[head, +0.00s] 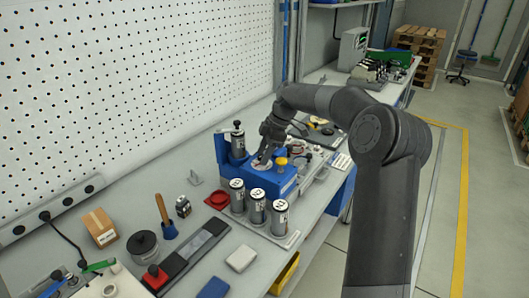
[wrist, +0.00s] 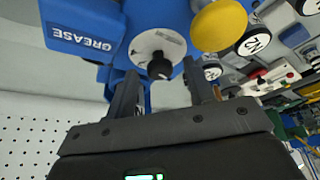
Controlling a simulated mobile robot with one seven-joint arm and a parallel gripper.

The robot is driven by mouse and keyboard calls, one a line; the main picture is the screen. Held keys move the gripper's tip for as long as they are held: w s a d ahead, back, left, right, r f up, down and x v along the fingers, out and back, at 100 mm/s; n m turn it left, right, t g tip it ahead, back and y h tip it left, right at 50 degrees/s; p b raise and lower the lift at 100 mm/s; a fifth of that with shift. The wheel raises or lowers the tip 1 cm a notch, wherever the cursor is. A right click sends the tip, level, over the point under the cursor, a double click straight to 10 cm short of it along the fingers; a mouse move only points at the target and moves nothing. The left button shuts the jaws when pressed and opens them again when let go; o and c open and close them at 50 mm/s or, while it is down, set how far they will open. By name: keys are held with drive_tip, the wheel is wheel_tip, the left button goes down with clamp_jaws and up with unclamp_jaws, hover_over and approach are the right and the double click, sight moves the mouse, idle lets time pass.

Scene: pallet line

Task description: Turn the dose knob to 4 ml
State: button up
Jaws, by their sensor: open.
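The blue grease dispenser (head: 273,180) stands on the bench in the head view, and its body (wrist: 85,25) fills the upper left of the wrist view. The dose knob (wrist: 160,68) is a small dark knob on a round white dial (wrist: 150,45); the dial's marks are too small to read. My gripper (head: 264,157) is over the dispenser's top at the dial. In the wrist view my gripper (wrist: 160,76) is open, with one finger to each side of the knob and visible gaps between. I cannot tell how deep the fingers reach.
A yellow button (wrist: 218,25) sits right beside the dial, close to my right finger. The bench front has some free room.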

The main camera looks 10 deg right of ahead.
drive_tip(key=c, duration=1)
